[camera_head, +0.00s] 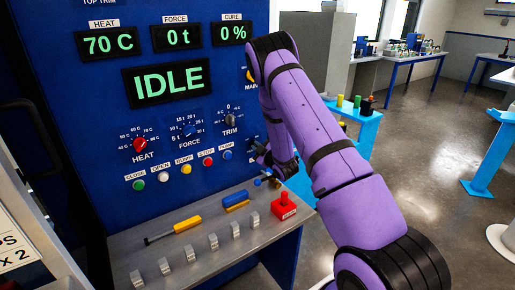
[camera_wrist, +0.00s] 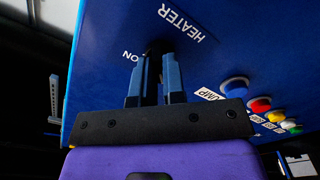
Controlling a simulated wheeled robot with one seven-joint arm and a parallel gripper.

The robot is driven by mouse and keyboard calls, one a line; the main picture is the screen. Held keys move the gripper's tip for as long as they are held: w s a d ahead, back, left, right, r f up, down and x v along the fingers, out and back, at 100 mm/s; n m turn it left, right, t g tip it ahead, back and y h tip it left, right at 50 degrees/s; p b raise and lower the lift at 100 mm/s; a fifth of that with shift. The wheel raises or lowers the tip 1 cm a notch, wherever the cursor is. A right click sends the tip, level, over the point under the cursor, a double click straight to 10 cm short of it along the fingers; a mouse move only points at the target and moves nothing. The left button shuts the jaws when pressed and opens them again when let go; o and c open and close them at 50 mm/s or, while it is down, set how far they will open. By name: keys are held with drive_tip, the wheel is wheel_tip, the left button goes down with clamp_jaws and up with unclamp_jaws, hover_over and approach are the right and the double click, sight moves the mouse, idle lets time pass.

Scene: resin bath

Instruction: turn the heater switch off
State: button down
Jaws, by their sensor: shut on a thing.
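The blue panel carries a HEATER label (camera_wrist: 186,22) and an ON mark (camera_wrist: 131,56), both seen turned over in the wrist view. The heater switch (camera_wrist: 158,46) is a dark shape between them, mostly hidden by my fingers. My gripper (camera_wrist: 155,72) is shut on it, with its blue-grey fingers close together against the panel. In the head view my gripper (camera_head: 262,154) is at the panel's lower right edge, right of the button row. The switch's exact position cannot be made out.
The panel display (camera_head: 165,81) reads IDLE, and the heat readout (camera_head: 107,43) shows 70 C. Red HEAT (camera_head: 139,144) and blue FORCE (camera_head: 187,130) knobs sit above several coloured buttons. Below, a grey ledge (camera_head: 220,262) holds a yellow-handled tool (camera_head: 187,224) and a red block (camera_head: 284,208).

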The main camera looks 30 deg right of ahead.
idle(0.4)
drive_tip(key=c, duration=1.2)
unclamp_jaws()
drive_tip(key=shift+s, duration=0.1)
drive_tip(key=s, duration=1)
drive_tip(key=shift+s+d, duration=0.2)
drive_tip(key=shift+s, duration=0.15)
